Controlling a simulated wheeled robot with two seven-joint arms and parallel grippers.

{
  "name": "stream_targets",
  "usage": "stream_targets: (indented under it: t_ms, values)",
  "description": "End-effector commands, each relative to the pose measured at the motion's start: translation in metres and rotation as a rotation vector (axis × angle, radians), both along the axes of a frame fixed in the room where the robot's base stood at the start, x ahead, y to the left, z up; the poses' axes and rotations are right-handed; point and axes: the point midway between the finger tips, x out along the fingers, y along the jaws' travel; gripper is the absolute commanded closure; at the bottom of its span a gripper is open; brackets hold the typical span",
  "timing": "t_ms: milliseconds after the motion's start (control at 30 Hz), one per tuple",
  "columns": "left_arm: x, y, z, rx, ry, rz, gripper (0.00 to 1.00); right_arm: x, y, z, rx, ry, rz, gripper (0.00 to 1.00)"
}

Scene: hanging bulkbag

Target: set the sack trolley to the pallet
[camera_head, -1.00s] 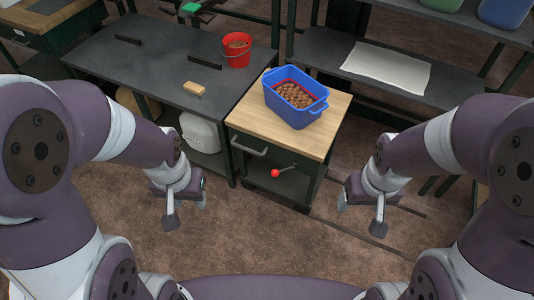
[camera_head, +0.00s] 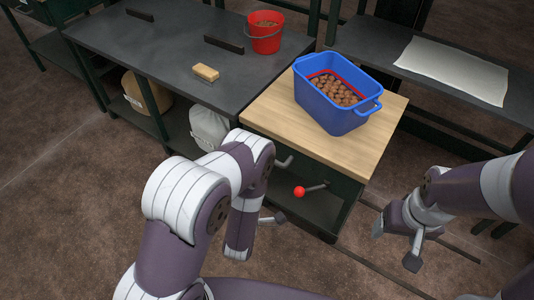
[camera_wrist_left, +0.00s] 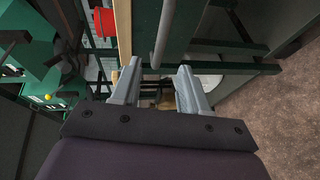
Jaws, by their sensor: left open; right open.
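A wooden-topped trolley (camera_head: 350,145) with dark green sides stands right of centre. It has a grey bar handle (camera_head: 284,163) and a red-knobbed lever (camera_head: 300,192) on its near side. My left gripper (camera_head: 272,219) is low in front of this side, mostly hidden by my forearm. In the left wrist view its open, empty fingers (camera_wrist_left: 160,70) point toward the grey bar (camera_wrist_left: 166,28), which looks just ahead of them; I cannot tell whether they touch. My right gripper (camera_head: 394,246) is open and empty above the floor, right of the trolley. I cannot make out a pallet.
A blue tub (camera_head: 328,112) of brown lumps sits on the trolley top. The dark bench (camera_head: 165,50) at left holds a red bucket (camera_head: 264,45) and a brush (camera_head: 206,72). A shelf with a white sheet (camera_head: 455,70) stands at right. The brown floor (camera_head: 60,190) at left is clear.

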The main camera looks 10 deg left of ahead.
Motion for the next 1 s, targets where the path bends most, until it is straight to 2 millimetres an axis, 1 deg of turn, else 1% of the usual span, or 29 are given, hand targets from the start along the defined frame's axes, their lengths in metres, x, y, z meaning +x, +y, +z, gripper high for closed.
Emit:
stream_targets:
  t_ms: [33,300,400,500,600,833,867,900,1000]
  values:
    - [0.01,0.001,-0.003,-0.001,-0.003,0.002,0.56,0.0,0.0,-0.005,0.0,0.0,0.0,0.26]
    - [0.077,0.005,-0.018,0.002,-0.002,0.001,0.56,0.0,0.0,-0.023,0.0,0.001,0.0,0.26]
    - [0.097,0.005,-0.02,0.003,-0.002,-0.001,0.56,0.0,0.0,-0.028,0.0,0.001,0.0,0.26]
    - [0.109,0.006,-0.022,0.004,0.001,-0.001,0.56,0.0,0.0,-0.03,0.0,0.001,0.0,0.26]
    - [0.115,0.006,-0.022,0.005,0.001,-0.001,0.56,0.0,0.0,-0.031,0.0,0.001,0.0,0.26]
    - [0.116,0.006,-0.021,0.005,0.002,-0.001,0.56,0.0,0.0,-0.03,0.0,0.0,0.0,0.26]
    - [0.116,0.006,-0.021,0.005,0.002,-0.001,0.59,0.0,0.0,-0.03,0.0,0.0,0.0,0.26]
    - [0.116,0.006,-0.021,0.005,0.002,-0.001,0.72,0.0,0.0,-0.03,0.0,0.0,0.0,0.26]
    - [0.116,0.006,-0.021,0.005,0.002,-0.001,1.0,0.0,0.0,-0.03,0.0,0.001,0.0,0.26]
